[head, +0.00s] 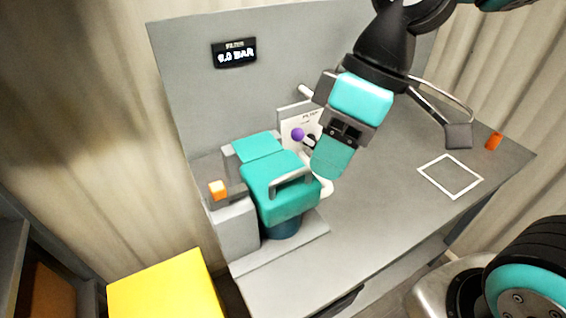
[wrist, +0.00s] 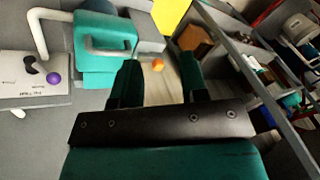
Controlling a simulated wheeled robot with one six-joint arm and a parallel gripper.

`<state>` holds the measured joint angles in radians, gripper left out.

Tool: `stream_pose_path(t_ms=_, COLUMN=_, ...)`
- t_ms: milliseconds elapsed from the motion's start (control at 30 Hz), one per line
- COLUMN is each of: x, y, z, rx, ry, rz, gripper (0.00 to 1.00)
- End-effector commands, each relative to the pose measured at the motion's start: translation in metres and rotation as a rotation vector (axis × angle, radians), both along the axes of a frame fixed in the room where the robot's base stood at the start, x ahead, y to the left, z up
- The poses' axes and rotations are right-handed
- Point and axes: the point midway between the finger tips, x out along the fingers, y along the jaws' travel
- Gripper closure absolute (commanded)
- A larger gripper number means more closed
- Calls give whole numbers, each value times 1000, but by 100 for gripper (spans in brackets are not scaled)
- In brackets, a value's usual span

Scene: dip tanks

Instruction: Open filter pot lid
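The filter pot lid (head: 262,172) is teal with a grey loop handle (head: 292,182). It sits closed on the dark pot body (head: 284,229) on the bench. My gripper (head: 330,157) hangs above and to the right of the lid, apart from it. In the wrist view the lid (wrist: 104,62) is at upper left, with its handle (wrist: 97,50) beside my left finger. My gripper (wrist: 160,80) is open there, with nothing between its two fingers. An orange knob (wrist: 158,64) shows beyond the gap.
A white pump panel (head: 289,119) with a purple ball (head: 297,134) stands behind the pot, near my gripper. A BAR display (head: 235,53) hangs on the back wall. A yellow box (head: 165,290) stands at lower left. The bench right of the pot is mostly clear, with a white outlined square (head: 450,193).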

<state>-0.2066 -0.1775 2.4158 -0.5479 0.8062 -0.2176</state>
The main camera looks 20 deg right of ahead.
Motion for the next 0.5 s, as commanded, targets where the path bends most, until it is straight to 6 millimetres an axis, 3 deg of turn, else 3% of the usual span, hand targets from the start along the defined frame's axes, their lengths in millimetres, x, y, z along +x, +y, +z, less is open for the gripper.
stream_pose_path(t_ms=33, x=24, y=-1, z=16, rx=6, ry=-5, rz=98, gripper=60)
stream_pose_path(t_ms=100, x=56, y=-4, z=28, rx=22, ry=-24, rz=266, gripper=60)
stream_pose_path(t_ms=300, x=128, y=-26, z=39, rx=90, ry=-87, rz=689, gripper=60)
stream_pose_path(t_ms=500, x=154, y=-39, z=34, rx=128, ry=-120, rz=872, gripper=60)
